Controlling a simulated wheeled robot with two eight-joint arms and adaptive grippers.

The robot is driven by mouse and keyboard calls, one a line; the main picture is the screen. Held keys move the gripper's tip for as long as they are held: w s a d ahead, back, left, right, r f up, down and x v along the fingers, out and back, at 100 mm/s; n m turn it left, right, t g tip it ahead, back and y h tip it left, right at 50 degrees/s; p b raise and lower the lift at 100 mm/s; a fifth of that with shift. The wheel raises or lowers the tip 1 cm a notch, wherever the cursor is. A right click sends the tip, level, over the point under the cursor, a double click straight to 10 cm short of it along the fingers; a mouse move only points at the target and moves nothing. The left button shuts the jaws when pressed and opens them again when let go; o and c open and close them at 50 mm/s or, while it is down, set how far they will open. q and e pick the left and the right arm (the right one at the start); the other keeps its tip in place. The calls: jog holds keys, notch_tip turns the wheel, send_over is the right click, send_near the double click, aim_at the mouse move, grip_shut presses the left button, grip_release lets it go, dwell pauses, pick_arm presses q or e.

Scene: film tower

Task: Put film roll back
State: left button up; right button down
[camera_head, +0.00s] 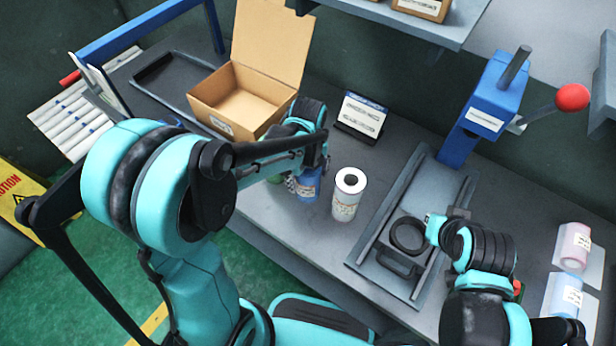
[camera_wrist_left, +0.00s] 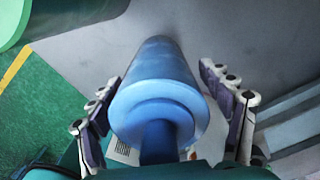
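A blue film roll (camera_head: 307,187) stands on the grey bench near its front edge, partly covered by my left gripper (camera_head: 300,170). In the left wrist view the blue roll (camera_wrist_left: 158,90) lies between the two fingers, with narrow gaps beside it, so the left gripper (camera_wrist_left: 160,105) looks open around it. A white film roll (camera_head: 346,195) stands upright just to the right. A green roll (camera_head: 275,178) is mostly hidden behind my left arm; it also shows in the left wrist view (camera_wrist_left: 45,18). My right gripper (camera_head: 432,228) is beside a black ring; its opening is unclear.
An open cardboard box (camera_head: 240,98) stands behind my left gripper. A small sign (camera_head: 362,118) stands at the back. A blue lever press (camera_head: 490,105) with a red knob and a metal tray (camera_head: 405,190) occupy the right. Wrapped pink (camera_head: 574,246) and blue (camera_head: 563,296) rolls lie far right.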

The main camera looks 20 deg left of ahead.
pick_arm(q)
jog(key=shift+r, duration=0.25)
notch_tip(320, 180, up, 12)
jog(key=p, duration=0.4)
jog(key=shift+f, duration=0.1)
dwell(0.5)
